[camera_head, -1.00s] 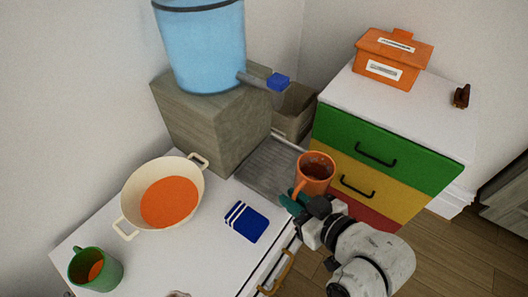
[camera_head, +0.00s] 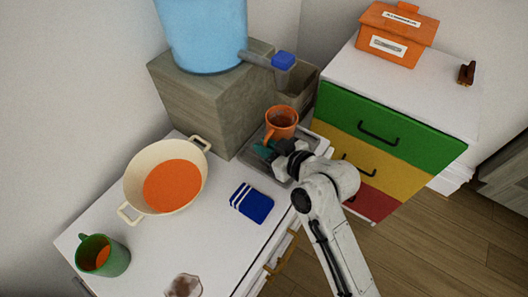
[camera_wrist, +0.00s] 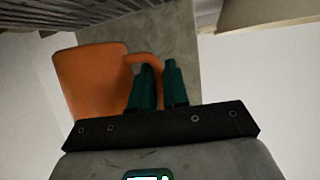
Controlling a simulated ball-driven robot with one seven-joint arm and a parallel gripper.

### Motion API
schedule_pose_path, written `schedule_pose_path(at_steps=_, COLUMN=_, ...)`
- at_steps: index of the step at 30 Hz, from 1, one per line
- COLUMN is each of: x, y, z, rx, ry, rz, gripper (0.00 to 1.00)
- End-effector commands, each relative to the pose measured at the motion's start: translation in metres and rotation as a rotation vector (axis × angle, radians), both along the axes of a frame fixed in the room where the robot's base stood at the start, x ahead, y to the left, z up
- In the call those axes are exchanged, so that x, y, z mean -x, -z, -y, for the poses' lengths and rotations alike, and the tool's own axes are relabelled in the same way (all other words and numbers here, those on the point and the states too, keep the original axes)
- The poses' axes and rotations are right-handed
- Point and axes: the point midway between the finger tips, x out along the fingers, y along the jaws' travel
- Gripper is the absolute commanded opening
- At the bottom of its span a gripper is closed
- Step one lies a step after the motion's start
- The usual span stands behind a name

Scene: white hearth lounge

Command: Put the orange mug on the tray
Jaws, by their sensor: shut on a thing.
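The orange mug (camera_head: 281,121) is upright at the tray beside the wooden block in the head view. My gripper (camera_head: 264,150) is shut on its handle. In the wrist view the mug (camera_wrist: 90,75) fills the left, and the dark green fingers of my gripper (camera_wrist: 158,86) close around the handle. The grey tray (camera_head: 246,153) lies under the tap at the cabinet's right end, partly hidden by the mug and my arm. I cannot tell whether the mug's base touches the tray.
A blue water container (camera_head: 207,35) with a tap (camera_head: 268,62) stands on a wooden block (camera_head: 205,110) close behind the mug. A blue cloth (camera_head: 252,203), a cream pan (camera_head: 166,182) and a green mug (camera_head: 103,256) are on the white cabinet. A coloured drawer unit (camera_head: 390,125) stands right.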

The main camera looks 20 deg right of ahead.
Motion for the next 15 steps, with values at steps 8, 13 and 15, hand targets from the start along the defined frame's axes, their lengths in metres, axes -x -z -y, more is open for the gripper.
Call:
schedule_pose_path(at_steps=8, x=-0.014, y=0.02, z=0.0, rx=0.0, ry=0.001, rz=0.0, gripper=0.0)
schedule_pose_path(at_steps=13, x=-0.014, y=0.041, z=0.0, rx=0.0, ry=0.001, rz=0.001, gripper=0.0)
schedule_pose_path(at_steps=15, x=-0.014, y=0.044, z=0.0, rx=0.0, ry=0.001, rz=0.002, gripper=0.0)
